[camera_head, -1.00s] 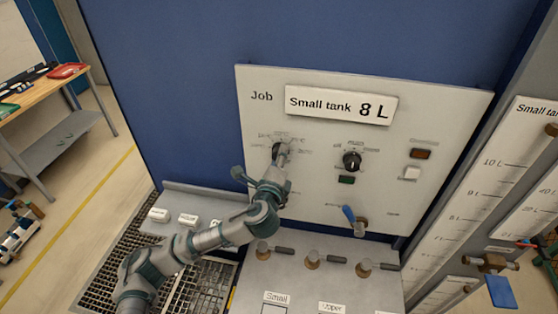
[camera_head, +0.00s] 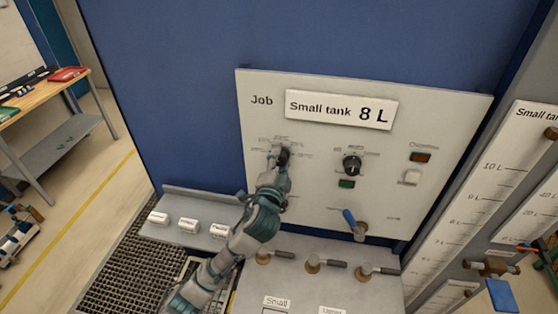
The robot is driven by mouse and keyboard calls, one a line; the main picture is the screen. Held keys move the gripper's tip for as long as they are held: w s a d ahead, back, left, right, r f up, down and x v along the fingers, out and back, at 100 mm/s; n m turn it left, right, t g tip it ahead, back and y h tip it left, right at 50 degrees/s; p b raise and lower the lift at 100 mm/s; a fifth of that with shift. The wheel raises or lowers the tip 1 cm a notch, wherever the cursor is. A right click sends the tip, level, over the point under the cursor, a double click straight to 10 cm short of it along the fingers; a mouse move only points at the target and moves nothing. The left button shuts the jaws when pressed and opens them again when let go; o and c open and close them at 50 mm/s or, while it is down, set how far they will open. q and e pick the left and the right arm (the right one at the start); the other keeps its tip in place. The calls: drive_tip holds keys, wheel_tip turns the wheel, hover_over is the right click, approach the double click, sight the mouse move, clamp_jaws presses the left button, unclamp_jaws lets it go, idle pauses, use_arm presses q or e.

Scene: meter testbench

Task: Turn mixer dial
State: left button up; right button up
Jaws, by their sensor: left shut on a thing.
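A light grey panel (camera_head: 322,200) carries a black dial (camera_head: 284,154) on its left, with small print around it that I cannot read. My left gripper (camera_head: 278,163) is shut on this dial from below. The fingers hide the lower part of the dial. A second black dial (camera_head: 352,164) sits to the right and is clear of the gripper. Which of the two is the mixer dial I cannot tell from the print. My right gripper is not in view.
A sign (camera_head: 340,108) reads "Small tank 8 L". A blue-handled valve (camera_head: 354,222) sticks out lower on the panel, right of my arm. Several brown-and-grey valves (camera_head: 312,264) stand on the ledge below. A wooden workbench (camera_head: 50,98) stands far left.

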use_arm(q)
drive_tip(key=shift+f+n, duration=0.2)
drive_tip(key=shift+n, duration=0.4)
drive_tip(key=o, duration=1.1)
drive_tip(key=shift+w, duration=0.1)
drive_tip(key=shift+o, duration=0.2)
drive_tip(key=shift+w+d, duration=0.15)
drive_tip(key=shift+d, duration=0.05)
drive_tip(key=shift+r, duration=0.1)
drive_tip(key=s+a, duration=0.2)
drive_tip(key=s, duration=0.9)
drive_tip(key=shift+s+a, duration=0.15)
drive_tip(key=shift+s, duration=0.15)
